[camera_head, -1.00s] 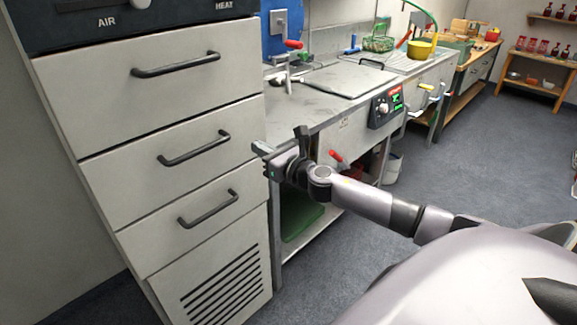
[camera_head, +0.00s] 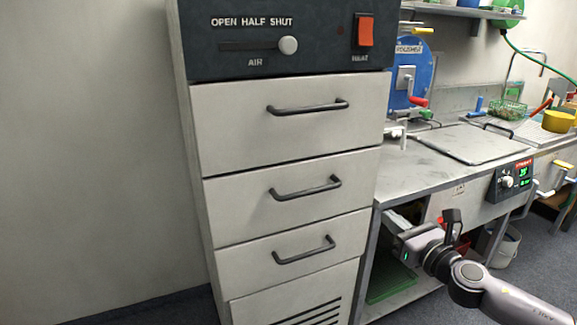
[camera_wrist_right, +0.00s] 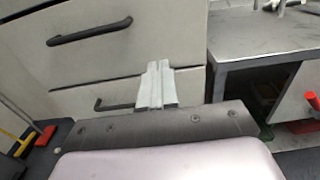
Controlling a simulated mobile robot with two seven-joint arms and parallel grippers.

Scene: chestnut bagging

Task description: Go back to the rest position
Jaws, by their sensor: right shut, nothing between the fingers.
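My right gripper (camera_head: 428,232) shows at the lower right of the head view, in front of the steel workbench and right of the drawer cabinet. In the right wrist view its two pale fingers (camera_wrist_right: 156,86) are together, with nothing between them. It touches nothing that I can see. My left gripper is in neither view.
The drawer cabinet (camera_head: 285,165) has several closed drawers, an air slider (camera_head: 288,45) and a red heat switch (camera_head: 366,30). The steel workbench (camera_head: 420,166) stands right of it, with a green bin (camera_head: 392,280) underneath. A white bucket (camera_head: 507,246) stands on the floor.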

